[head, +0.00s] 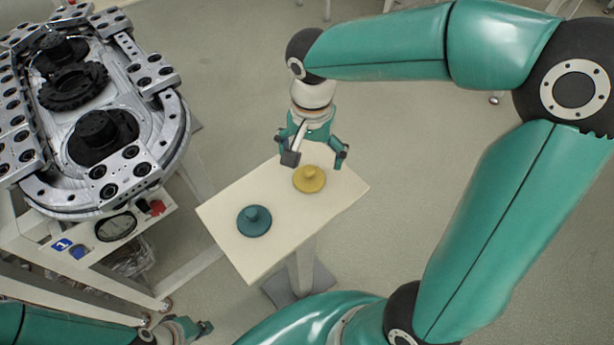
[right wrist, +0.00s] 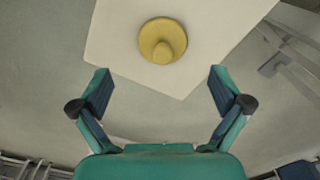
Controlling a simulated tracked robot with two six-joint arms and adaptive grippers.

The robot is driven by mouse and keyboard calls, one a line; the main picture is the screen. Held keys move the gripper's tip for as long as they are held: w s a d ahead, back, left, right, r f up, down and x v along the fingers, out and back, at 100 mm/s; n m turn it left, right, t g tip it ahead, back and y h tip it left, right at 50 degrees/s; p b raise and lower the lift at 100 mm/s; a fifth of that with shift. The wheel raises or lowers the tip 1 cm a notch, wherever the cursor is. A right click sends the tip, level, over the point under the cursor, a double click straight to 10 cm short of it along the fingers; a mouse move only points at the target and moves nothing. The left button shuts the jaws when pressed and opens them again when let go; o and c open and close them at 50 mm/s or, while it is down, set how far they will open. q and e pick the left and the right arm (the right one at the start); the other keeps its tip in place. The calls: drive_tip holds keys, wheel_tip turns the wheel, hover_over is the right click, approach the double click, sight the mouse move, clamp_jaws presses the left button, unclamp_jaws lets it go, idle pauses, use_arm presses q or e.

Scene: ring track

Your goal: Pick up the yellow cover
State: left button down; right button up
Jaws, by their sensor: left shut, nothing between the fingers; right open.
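The yellow cover (head: 309,180) is a round disc with a knob on top. It lies on the small cream table (head: 258,262), near its far right part. In the right wrist view the yellow cover (right wrist: 162,41) sits ahead of the fingertips, centred between them. My right gripper (head: 314,159) is open and empty above the table's far edge, just beyond the cover and apart from it. My right gripper's two fingers also show in the right wrist view (right wrist: 160,88). My left gripper (head: 202,327) is at the bottom left of the head view, shut and empty, away from the table.
A teal cover (head: 254,221) of similar shape lies on the same table, left of and nearer than the yellow one. A large metal ring track (head: 150,190) with dark round parts stands at the left. The floor right of the table is clear.

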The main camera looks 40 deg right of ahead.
sight(309, 169)
drive_tip(key=shift+w+a+f, duration=0.1)
drive_tip(key=shift+w+f, duration=0.05)
drive_tip(key=shift+f, duration=3.1)
drive_tip(key=c, duration=1.2)
